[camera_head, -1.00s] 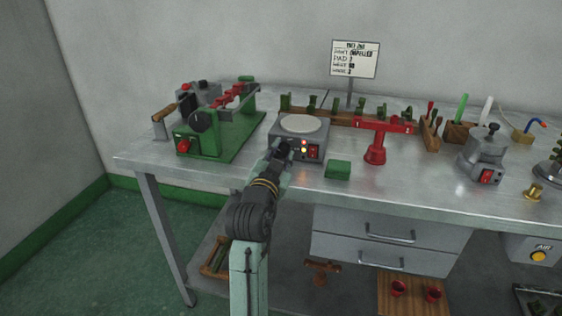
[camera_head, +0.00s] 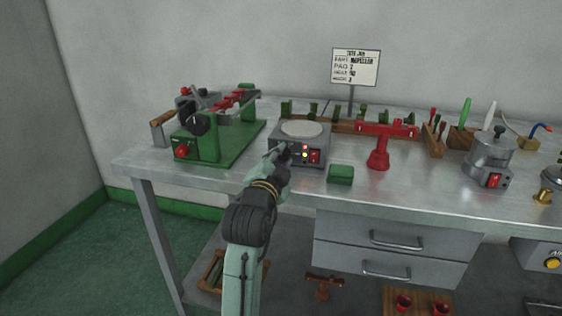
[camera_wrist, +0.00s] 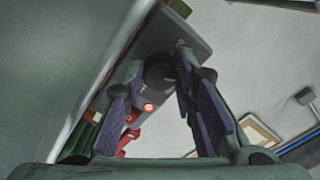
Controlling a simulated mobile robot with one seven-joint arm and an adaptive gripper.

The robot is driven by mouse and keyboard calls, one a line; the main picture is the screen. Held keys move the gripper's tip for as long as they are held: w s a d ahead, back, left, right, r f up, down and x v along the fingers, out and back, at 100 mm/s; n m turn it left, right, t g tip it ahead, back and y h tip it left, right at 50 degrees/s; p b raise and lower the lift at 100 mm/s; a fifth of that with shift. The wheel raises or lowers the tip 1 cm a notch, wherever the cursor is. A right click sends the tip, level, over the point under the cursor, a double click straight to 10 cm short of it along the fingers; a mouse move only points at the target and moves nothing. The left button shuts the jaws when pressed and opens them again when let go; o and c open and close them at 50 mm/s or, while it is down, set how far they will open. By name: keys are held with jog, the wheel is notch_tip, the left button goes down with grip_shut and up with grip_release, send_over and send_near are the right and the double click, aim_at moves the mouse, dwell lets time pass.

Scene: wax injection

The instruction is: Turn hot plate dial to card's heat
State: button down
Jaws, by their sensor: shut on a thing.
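The hot plate (camera_head: 302,143) is a grey box with a round pale top on the bench. Its front has lit indicator lights and a red switch (camera_head: 314,156). My gripper (camera_head: 281,157) is at the left of that front panel and hides the dial in the head view. In the wrist view my gripper (camera_wrist: 166,82) has its fingers closed on the dark round dial (camera_wrist: 158,72), with a red light beside it. The dial's pointer and marks cannot be made out. The card (camera_head: 355,67) stands on a post behind; its heat line is too small to read surely.
A green machine (camera_head: 214,140) stands left of the hot plate. A green block (camera_head: 340,174) and a red stand (camera_head: 379,153) are to the right. A grey pot (camera_head: 490,155) is farther right. The bench front edge is close below my gripper.

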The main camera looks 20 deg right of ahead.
jog(key=c, duration=1.3)
grip_release()
jog(key=v, duration=1.2)
